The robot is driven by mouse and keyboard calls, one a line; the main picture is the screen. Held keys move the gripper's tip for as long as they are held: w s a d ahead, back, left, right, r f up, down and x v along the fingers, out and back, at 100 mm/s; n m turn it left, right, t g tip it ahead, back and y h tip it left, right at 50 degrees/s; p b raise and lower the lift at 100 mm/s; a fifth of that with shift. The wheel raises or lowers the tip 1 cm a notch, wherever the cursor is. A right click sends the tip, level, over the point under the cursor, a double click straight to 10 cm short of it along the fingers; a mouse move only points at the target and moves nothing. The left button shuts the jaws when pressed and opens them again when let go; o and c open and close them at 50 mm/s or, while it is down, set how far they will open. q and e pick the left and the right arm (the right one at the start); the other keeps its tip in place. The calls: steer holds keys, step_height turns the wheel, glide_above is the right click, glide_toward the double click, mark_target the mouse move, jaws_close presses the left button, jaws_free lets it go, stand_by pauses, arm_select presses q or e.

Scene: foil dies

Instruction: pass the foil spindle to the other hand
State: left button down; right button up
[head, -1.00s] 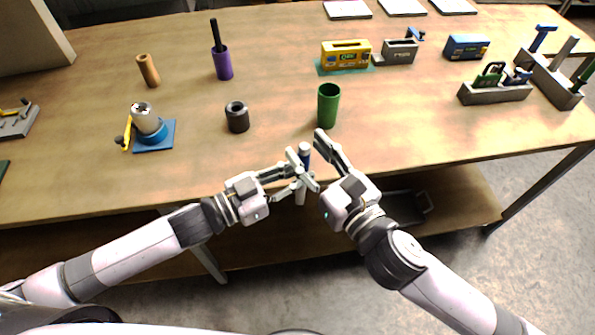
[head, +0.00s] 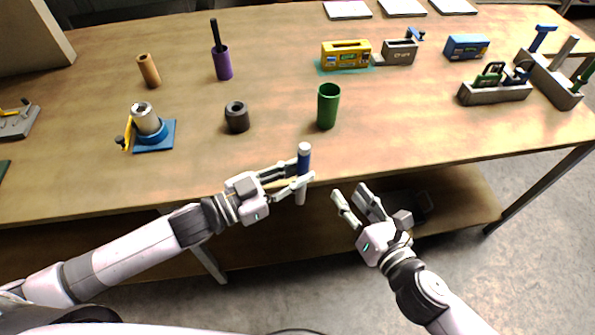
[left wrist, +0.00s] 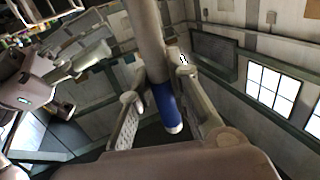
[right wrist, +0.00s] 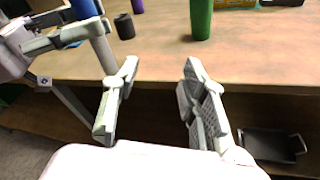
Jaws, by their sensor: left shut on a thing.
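The foil spindle (head: 304,163), a slim rod with a blue band and pale ends, stands roughly upright at the table's front edge. My left gripper (head: 300,182) is shut on it; the left wrist view shows the blue part (left wrist: 166,104) between the fingers. My right gripper (head: 352,192) is open and empty, to the right of the spindle and apart from it. In the right wrist view its fingers (right wrist: 160,105) are spread with nothing between them, and the spindle (right wrist: 103,50) shows beyond the left finger.
A green cup (head: 328,106) stands on the table (head: 420,130) behind the spindle. A dark grey ring (head: 237,117) and a blue-based stand (head: 154,136) are to the left. Yellow and grey blocks (head: 345,55) lie farther back. A shelf (head: 465,200) runs below the tabletop.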

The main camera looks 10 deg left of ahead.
steer(key=s+d+f+m+g+h, duration=0.15)
steer(key=d+f+m, duration=0.4)
steer(key=f, duration=0.55)
steer(key=d+f+m+g+h, duration=0.2)
steer(key=d+f+m+h, duration=0.15)
steer(key=f+m, duration=0.55)
steer(key=s+d+f+m+g+h, duration=0.15)
steer(key=d+f+m, duration=0.35)
steer(key=f, duration=0.8)
steer(key=s+d+f+m+g, duration=0.1)
steer(key=s+f+m, duration=0.4)
steer(key=s, duration=0.5)
steer(key=s+d+f+m+g+h, duration=0.1)
steer(key=s+f+m+g, duration=0.3)
steer(key=s+f, duration=0.4)
steer(key=s+d+f+m+g+h, duration=0.1)
steer(key=s+f+m, duration=0.5)
steer(key=s, duration=0.7)
steer(key=shift+d+f+m+g, duration=0.25)
steer(key=shift+d+m+g, duration=0.2)
steer(key=shift+g, duration=0.25)
